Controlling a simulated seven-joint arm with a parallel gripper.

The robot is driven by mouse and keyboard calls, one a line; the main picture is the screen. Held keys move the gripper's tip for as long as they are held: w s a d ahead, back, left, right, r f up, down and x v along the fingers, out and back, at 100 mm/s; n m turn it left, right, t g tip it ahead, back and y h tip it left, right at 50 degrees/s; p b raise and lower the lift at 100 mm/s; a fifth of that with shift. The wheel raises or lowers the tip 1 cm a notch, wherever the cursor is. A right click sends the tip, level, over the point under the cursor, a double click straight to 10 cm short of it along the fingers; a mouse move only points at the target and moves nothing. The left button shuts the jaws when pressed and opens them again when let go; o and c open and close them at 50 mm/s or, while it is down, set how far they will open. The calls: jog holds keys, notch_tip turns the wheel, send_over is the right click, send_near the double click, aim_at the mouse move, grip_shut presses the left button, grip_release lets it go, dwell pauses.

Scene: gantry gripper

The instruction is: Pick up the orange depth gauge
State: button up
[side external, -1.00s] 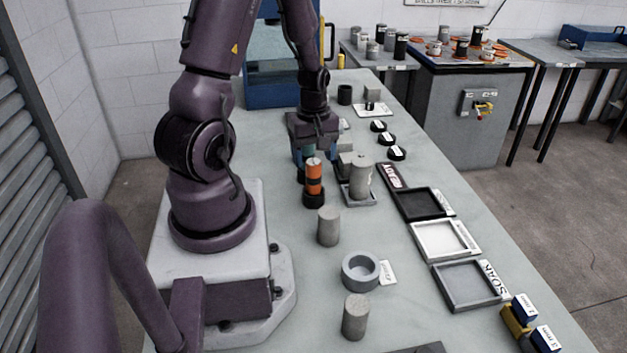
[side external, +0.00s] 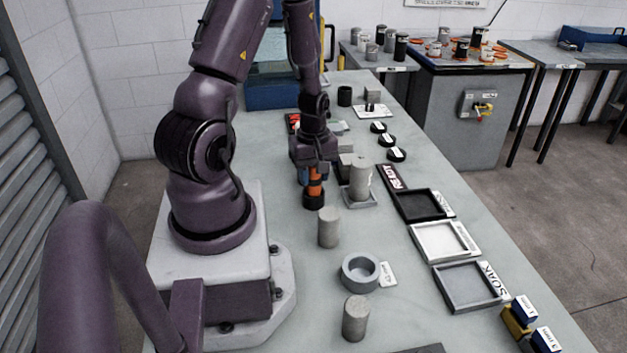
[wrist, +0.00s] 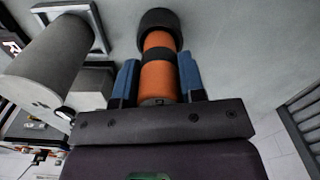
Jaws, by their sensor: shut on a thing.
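The orange depth gauge (side external: 314,188) stands upright on the table beside a grey cylinder, its black base downward. It also shows in the wrist view (wrist: 159,42), with an orange body and black bands. My gripper (side external: 314,174) is around its upper part. In the wrist view the two blue fingers (wrist: 158,82) are shut on the orange body, one on each side. The gauge's top is partly hidden by my gripper in the side view. I cannot tell any gap between its base and the table.
A grey cylinder (side external: 360,178) on a square tray stands close to the right. Another grey cylinder (side external: 328,227) stands in front, with a grey ring (side external: 360,272) beyond it towards the camera. Black, white and grey trays (side external: 440,262) line the table's right side.

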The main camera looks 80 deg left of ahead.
jog(key=shift+r, duration=0.15)
notch_tip(320, 180, up, 16)
jog(key=r, duration=0.1)
jog(key=w+a, duration=0.4)
jog(key=a, duration=0.5)
jog(key=w+a+f, duration=0.1)
jog(key=w+a, duration=0.2)
jog(key=a, duration=0.6)
jog(key=w+a, duration=0.4)
jog(key=a, duration=0.5)
jog(key=shift+f, duration=5.45)
jog(key=shift+f, duration=0.65)
jog(key=shift+r, duration=0.1)
notch_tip(320, 180, up, 7)
